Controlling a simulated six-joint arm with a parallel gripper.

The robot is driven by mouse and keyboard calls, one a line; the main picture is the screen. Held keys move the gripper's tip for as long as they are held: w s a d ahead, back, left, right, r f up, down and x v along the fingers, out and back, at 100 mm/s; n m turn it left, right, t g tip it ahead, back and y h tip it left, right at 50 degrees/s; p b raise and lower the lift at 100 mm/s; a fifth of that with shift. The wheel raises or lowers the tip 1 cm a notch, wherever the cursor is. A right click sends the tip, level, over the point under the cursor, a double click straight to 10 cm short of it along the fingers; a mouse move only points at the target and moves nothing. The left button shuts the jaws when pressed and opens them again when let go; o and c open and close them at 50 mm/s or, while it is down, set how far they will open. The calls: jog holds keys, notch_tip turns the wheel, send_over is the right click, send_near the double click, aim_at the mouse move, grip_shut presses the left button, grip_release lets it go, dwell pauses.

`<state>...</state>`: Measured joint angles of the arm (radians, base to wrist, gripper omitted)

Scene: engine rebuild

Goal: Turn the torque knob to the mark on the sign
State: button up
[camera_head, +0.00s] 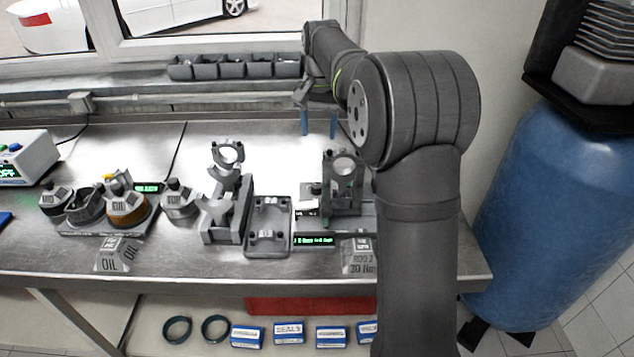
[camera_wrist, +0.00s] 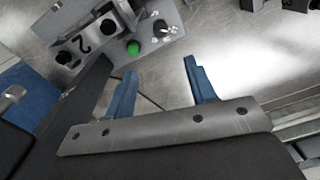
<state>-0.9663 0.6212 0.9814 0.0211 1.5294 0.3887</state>
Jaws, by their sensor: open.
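The torque knob (camera_wrist: 163,29) is a small dark dial with white marks around it, on a grey panel at the top of the wrist view. A green button (camera_wrist: 133,47) sits beside it. The sign (camera_head: 358,256) in the head view reads "ROD 2" and "30 Nm" and stands at the bench's front right, partly behind my arm. My gripper (camera_wrist: 160,68) has two blue fingers, open and empty, apart from the knob. In the head view my gripper (camera_head: 318,122) is above the back of the bench, behind the grey stand (camera_head: 343,180). I cannot read the knob's setting.
A lit green display (camera_head: 315,239) is in front of the stand. A grey tray (camera_head: 268,240) and a V-shaped fixture (camera_head: 228,212) stand left of it. Oil containers (camera_head: 127,208) and an OIL sign (camera_head: 117,254) are further left. The back of the bench is mostly clear.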

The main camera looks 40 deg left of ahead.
aim_at(317, 185)
jog(key=f, duration=1.7)
jog(key=shift+s+a+f, duration=0.1)
jog(key=shift+a+f, duration=0.1)
jog(key=shift+f, duration=0.05)
